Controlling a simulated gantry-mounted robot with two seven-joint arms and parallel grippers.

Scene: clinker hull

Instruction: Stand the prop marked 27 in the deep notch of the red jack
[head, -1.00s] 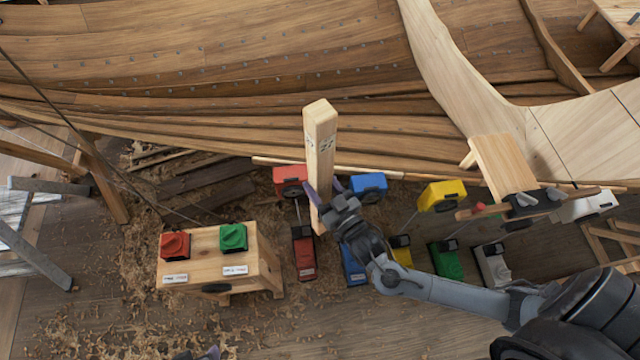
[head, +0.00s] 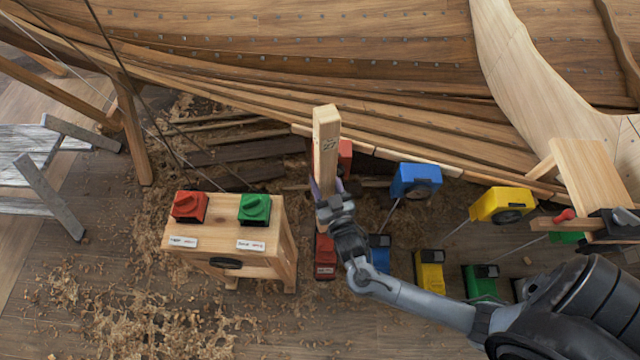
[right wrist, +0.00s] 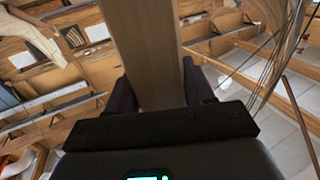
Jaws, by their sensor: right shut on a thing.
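The prop also fills the middle of the right wrist view (right wrist: 143,55), between the two dark fingers (right wrist: 158,92). A red block (head: 345,153) is partly hidden behind the prop, and a second red block (head: 325,258) lies below the gripper. I cannot tell whether both belong to the red jack. The notches and the prop's foot are hidden. My left gripper is not in view.
Blue (head: 415,181), yellow (head: 502,204) and green (head: 565,237) blocks stand to the right under the hull (head: 300,60). A wooden bench (head: 232,226) with a red and a green piece on top stands left. Shavings cover open floor at the lower left.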

